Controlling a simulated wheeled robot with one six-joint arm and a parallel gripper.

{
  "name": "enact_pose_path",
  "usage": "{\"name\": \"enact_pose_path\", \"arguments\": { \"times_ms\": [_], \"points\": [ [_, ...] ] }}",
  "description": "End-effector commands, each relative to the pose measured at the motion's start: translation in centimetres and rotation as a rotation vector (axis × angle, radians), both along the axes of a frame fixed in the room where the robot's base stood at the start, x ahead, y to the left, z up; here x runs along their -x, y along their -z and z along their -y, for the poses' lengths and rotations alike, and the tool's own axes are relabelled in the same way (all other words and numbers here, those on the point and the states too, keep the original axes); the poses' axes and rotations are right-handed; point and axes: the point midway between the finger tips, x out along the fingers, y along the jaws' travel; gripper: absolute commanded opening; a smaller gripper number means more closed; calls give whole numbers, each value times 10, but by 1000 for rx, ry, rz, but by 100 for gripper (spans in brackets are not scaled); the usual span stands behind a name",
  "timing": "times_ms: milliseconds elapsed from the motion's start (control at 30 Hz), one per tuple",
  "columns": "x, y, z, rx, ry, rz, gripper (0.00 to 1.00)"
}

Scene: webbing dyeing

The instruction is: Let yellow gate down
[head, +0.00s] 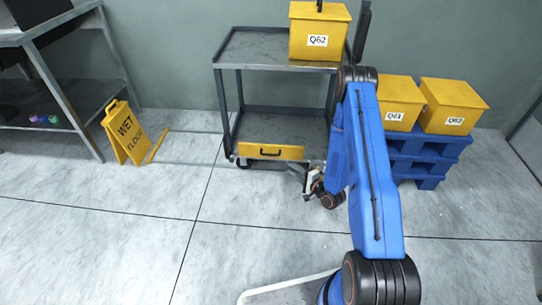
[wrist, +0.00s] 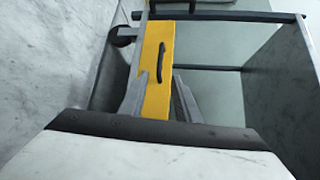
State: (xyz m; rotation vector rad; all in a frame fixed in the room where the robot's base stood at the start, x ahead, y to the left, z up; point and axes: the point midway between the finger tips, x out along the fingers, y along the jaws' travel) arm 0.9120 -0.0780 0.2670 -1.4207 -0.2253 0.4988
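The yellow gate (head: 270,152) is a long panel with a black handle (head: 271,153). It stands at the front edge of the grey cart's (head: 229,118) lower shelf, facing me. In the wrist view the gate (wrist: 157,60) runs up the picture with its handle (wrist: 160,62) on it. My gripper (head: 308,186) is low at the cart's right front, close to the gate's right end. In the wrist view my gripper's fingers (wrist: 160,76) are apart with nothing between them, and the gate shows beyond them. I see no contact with the gate.
A yellow bin Q62 (head: 319,30) stands on the cart's top shelf. Bins Q61 (head: 400,95) and Q63 (head: 453,100) sit on blue pallets (head: 430,148) at right. A wet floor sign (head: 124,134) stands left. Floor before the cart is clear.

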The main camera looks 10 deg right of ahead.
Motion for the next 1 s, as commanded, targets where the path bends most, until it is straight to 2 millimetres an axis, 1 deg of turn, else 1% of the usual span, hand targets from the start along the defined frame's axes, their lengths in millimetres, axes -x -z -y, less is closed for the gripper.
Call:
{"name": "enact_pose_path", "arguments": {
  "times_ms": [700, 833, 1000],
  "points": [
    [-107, 17, -57, 3, -3, 2, 30],
    [-124, 20, -66, 2, -1, 1, 30],
    [-139, 22, -73, 3, -2, 2, 30]
  ]
}}
